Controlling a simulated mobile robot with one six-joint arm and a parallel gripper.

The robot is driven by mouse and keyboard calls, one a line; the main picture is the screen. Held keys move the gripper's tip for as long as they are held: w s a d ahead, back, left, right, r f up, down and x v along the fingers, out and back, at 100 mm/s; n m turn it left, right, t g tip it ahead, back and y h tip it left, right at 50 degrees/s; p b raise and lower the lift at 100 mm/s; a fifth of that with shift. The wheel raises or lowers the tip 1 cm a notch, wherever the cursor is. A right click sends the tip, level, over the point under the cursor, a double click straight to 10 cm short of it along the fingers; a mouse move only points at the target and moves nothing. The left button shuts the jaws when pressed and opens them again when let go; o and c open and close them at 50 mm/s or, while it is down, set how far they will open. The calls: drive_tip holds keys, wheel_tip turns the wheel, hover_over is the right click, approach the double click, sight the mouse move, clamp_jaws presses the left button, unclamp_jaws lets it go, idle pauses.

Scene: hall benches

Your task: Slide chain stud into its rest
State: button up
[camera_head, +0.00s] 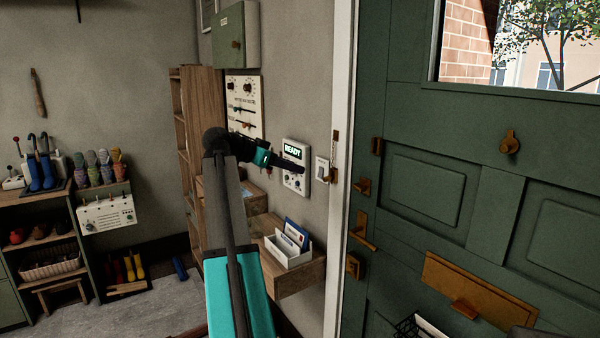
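A brass door chain (334,160) hangs down the white door frame, to the left of the green door. Its stud appears to be the small brass end at the bottom of the chain; the detail is too small to be sure. I cannot tell which part is its rest. A small brass fitting (377,146) sits on the door's left edge, right of the chain. My gripper (302,169) points right, in front of the READY panel and left of the chain, apart from it in the picture. Its fingers are seen edge-on, so their opening does not show.
The green door (425,187) has a brass lever handle (363,232) and a letter plate (475,286). A white READY panel (293,152) and a light switch (321,169) are on the wall. A wooden shelf (300,279) holds a letter tray (290,255) below.

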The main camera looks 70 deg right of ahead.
drive_tip(key=shift+w+a+r, duration=0.3)
drive_tip(key=shift+a, duration=0.15)
drive_tip(key=shift+w, duration=0.1)
idle(0.6)
